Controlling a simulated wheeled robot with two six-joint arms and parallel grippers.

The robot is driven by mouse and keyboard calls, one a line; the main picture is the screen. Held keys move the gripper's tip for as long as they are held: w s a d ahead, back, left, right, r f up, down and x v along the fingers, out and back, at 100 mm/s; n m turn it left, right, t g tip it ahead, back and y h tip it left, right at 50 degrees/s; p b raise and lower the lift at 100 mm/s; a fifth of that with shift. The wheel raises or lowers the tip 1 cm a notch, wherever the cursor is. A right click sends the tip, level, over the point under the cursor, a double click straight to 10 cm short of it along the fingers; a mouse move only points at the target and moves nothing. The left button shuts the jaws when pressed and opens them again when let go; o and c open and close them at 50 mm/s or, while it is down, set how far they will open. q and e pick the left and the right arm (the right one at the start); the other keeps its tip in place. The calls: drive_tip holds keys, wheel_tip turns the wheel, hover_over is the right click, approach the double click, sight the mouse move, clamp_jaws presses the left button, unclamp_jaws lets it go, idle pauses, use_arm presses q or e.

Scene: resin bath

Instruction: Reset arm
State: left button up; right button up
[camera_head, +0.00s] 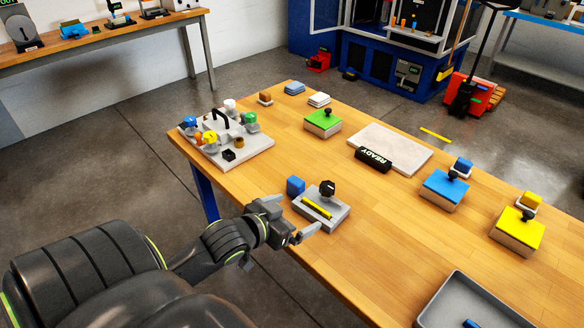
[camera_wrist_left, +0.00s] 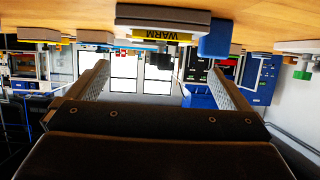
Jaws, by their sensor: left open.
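My left gripper (camera_head: 294,216) is open and empty at the table's near-left edge. It is beside a grey block with a black knob and yellow strip (camera_head: 336,211), and a small blue block (camera_head: 295,186) lies just beyond it. In the left wrist view my left gripper (camera_wrist_left: 158,68) shows two spread fingers with nothing between them. That view is upside down; the grey block with a yellow WARM label (camera_wrist_left: 140,15) and the blue block (camera_wrist_left: 216,42) hang at its top. My right gripper is not in view.

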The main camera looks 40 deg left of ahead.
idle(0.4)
use_arm(q)
drive_tip(key=s+d+f+g+y, duration=0.1)
drive_tip(key=s+f+g, duration=0.2)
drive_tip(key=s, duration=0.3)
drive_tip(key=s+d+f+n+g+y, duration=0.1)
drive_tip(key=s+f+g, duration=0.3)
drive_tip(key=s, duration=0.3)
drive_tip(key=s+d+f+g+y, duration=0.1)
drive_tip(key=s+f+g, duration=0.2)
drive_tip(key=s, duration=0.3)
wheel_tip(320, 180, down, 25)
drive_tip(key=a+g, duration=0.1)
drive_tip(key=a, duration=0.1)
drive_tip(key=s+d+f+g+h, duration=0.1)
drive_tip(key=s+f, duration=1.4)
drive_tip(key=shift+d+f, duration=0.35)
drive_tip(key=shift+d, duration=0.05)
